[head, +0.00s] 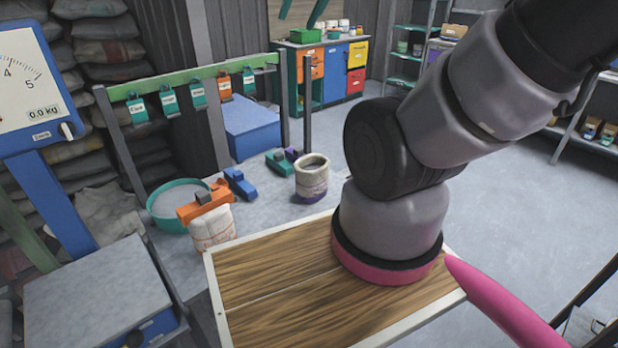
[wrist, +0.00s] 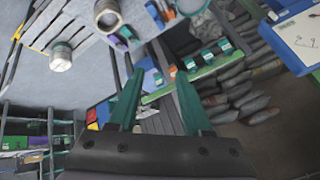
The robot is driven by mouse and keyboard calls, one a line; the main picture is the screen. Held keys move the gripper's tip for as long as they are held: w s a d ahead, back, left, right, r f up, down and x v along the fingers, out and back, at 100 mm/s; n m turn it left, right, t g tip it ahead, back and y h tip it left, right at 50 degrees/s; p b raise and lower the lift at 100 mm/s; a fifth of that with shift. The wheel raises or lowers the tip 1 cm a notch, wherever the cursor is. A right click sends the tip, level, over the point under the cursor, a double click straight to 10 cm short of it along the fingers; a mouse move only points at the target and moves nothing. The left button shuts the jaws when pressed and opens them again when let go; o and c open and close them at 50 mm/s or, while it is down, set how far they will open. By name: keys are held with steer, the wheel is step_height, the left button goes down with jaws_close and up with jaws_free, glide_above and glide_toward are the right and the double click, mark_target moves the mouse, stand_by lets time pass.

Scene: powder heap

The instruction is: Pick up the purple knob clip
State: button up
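A small purple clip (head: 292,154) lies on the grey floor beside a teal clip (head: 279,163), partly hidden behind a whitish round container (head: 312,180). A purple shape (wrist: 120,44) also shows near the top of the wrist view, next to a teal one; its knob is too small to make out. My gripper (wrist: 160,72) has two teal fingers spread apart with nothing between them. It is well away from the clips. The head view does not show the fingers.
A blue clip (head: 239,183) and an orange clip (head: 205,202) lie nearer, the orange one by a white sack-like container (head: 212,230) and a teal basin (head: 165,207). A green-topped rack (head: 180,77) stands behind. A wooden platform (head: 270,265) is in front.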

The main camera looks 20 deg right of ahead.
steer(key=o, duration=0.3)
steer(key=w+d+f, duration=0.1)
steer(key=w, duration=0.4)
steer(key=w+d+f+n+h, duration=0.1)
steer(key=w+d, duration=0.1)
steer(key=w, duration=0.2)
steer(key=w+d+f+g+h, duration=0.1)
steer(key=w, duration=0.4)
steer(key=shift+w+d+f+n, duration=0.25)
steer(key=shift+w+d+n, duration=0.05)
steer(key=shift+n, duration=0.1)
steer(key=shift+o, duration=0.2)
steer(key=n+g+y, duration=0.1)
steer(key=n+g, duration=0.1)
steer(key=n, duration=0.3)
glide_above(298, 149)
steer(key=s, duration=0.3)
steer(key=f, duration=4.3)
steer(key=shift+w+d, duration=0.25)
steer(key=shift+d, duration=0.1)
steer(key=x, duration=0.5)
steer(key=shift+w+f, duration=0.1)
steer(key=shift+f, duration=0.25)
steer(key=shift+x, duration=2.8)
